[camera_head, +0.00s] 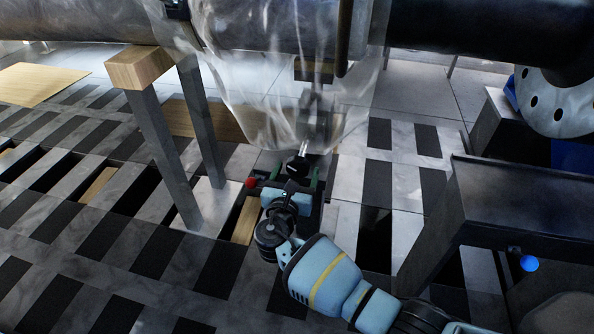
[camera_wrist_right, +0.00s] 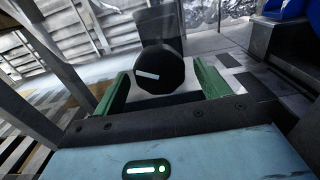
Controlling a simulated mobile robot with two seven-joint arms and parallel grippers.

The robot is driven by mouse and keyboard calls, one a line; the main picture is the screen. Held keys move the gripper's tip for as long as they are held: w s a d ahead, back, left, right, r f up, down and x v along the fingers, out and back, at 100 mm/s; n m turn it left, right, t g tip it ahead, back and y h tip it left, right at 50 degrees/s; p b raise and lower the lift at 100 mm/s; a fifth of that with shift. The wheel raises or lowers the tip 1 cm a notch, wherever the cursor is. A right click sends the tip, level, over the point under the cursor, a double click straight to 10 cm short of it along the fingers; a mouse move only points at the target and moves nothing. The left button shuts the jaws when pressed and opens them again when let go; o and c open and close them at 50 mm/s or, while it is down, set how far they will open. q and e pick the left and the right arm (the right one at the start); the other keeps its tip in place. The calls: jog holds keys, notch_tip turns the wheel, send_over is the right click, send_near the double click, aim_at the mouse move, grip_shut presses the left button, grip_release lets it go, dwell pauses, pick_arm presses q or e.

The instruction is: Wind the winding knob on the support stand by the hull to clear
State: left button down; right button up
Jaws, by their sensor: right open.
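The winding knob (camera_head: 298,164) is a dark round knob on a thin metal stem under the hull, partly hidden by my gripper. It also shows in the right wrist view (camera_wrist_right: 158,70), its round face bearing a white bar mark. My right gripper (camera_head: 297,176) is open; in its wrist view, the green fingers (camera_wrist_right: 163,84) lie on either side of the knob. Whether they touch it I cannot tell. The stand part (camera_head: 317,103) behind the knob is half hidden by a clear sheet. The hull (camera_head: 90,28) is a large dark cylinder overhead. My left gripper is out of view.
A clear sheet (camera_head: 235,60) hangs from the hull. A wood-topped trestle (camera_head: 139,67) stands left of my gripper. A dark bench (camera_head: 520,200) with a blue ball (camera_head: 528,263) stands at right. A red ball (camera_head: 251,183) is just left of my gripper. The floor has open slots.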

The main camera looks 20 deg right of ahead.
aim_at(303, 152)
jog(key=shift+x, duration=1.05)
